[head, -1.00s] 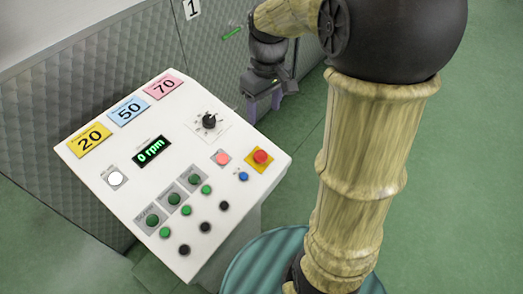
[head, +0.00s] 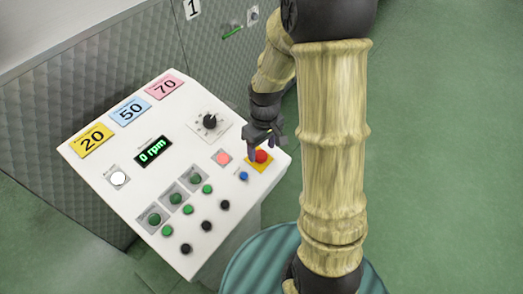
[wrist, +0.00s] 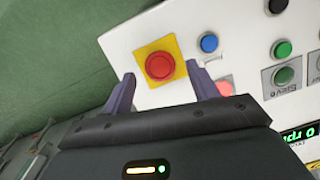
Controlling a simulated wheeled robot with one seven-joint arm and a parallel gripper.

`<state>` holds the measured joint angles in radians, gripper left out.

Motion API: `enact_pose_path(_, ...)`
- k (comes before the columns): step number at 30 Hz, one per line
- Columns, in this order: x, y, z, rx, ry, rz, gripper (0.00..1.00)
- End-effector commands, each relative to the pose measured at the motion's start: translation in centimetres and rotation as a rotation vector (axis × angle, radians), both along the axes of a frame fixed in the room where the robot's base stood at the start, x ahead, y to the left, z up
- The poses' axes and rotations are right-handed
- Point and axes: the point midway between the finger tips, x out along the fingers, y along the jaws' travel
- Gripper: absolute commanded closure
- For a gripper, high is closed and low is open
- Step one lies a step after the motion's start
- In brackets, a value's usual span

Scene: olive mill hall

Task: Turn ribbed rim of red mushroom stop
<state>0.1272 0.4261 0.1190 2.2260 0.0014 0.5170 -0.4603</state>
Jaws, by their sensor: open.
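The red mushroom stop (head: 261,156) sits on a yellow square plate (head: 264,167) at the right edge of the white sloped control panel (head: 98,168). In the wrist view the red mushroom stop (wrist: 160,66) shows whole, between and just beyond my two fingertips. The ribs of its rim are too small to make out. My gripper (head: 264,154) is at the stop in the head view. In the wrist view my gripper (wrist: 160,82) has its purple fingers spread apart, one on each side of the stop, with nothing held. I cannot tell whether a finger touches it.
Close by are a blue button (wrist: 208,43) and a lit red button (head: 222,158). A black rotary knob (head: 210,121), a display reading 0 rpm (head: 153,151) and several green and black buttons fill the panel. Green floor lies open to the right.

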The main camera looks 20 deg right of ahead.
Motion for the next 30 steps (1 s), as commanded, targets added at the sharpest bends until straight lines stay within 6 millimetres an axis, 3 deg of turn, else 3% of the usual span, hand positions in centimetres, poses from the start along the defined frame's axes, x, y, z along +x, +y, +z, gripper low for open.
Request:
enact_pose_path(6,-0.1,0.1,-2.3,0.000,0.001,0.000,0.41)
enact_pose_path(16,0.0,0.1,-2.7,0.000,0.000,0.000,0.41)
enact_pose_path(23,0.0,0.1,-2.6,0.000,-0.001,0.000,0.86)
enact_pose_path(30,0.0,0.1,-2.6,0.003,0.001,-0.010,0.86)
